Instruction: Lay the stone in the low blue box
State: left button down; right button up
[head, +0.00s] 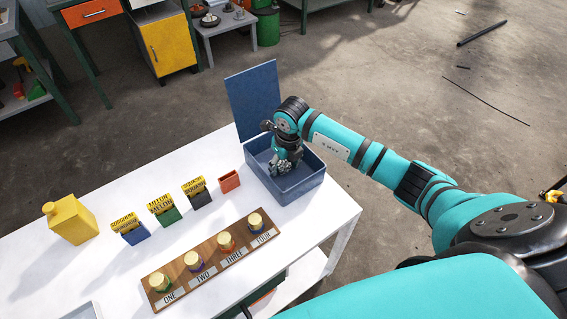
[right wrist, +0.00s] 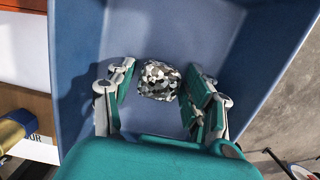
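The low blue box (head: 297,190) stands on the white table's far right corner, with its lid (head: 253,95) upright at the back. My right gripper (head: 284,168) reaches down inside the box. In the right wrist view, the black, white and grey speckled stone (right wrist: 159,81) is between the fingers of my right gripper (right wrist: 161,93). The fingers are apart, with a narrow gap visible on each side of the stone. The blue box's floor (right wrist: 155,35) shows behind it. I cannot tell how close the stone is to the floor. My left gripper is not in view.
On the white table (head: 110,262), a wooden board (head: 212,262) holds several gold-capped items. Small labelled boxes (head: 163,211), a red-orange box (head: 229,181) and a yellow container (head: 70,220) stand left of the blue box. The floor to the right is mostly clear.

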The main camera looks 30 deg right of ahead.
aim_at(287, 167)
jog(key=shift+o, duration=0.6)
jog(key=shift+r, duration=0.1)
jog(key=shift+r, duration=0.25)
notch_tip(287, 167, up, 12)
jog(key=s, duration=0.1)
jog(key=shift+s+f, duration=0.25)
jog(key=shift+s, duration=0.15)
jog(key=shift+d, duration=0.1)
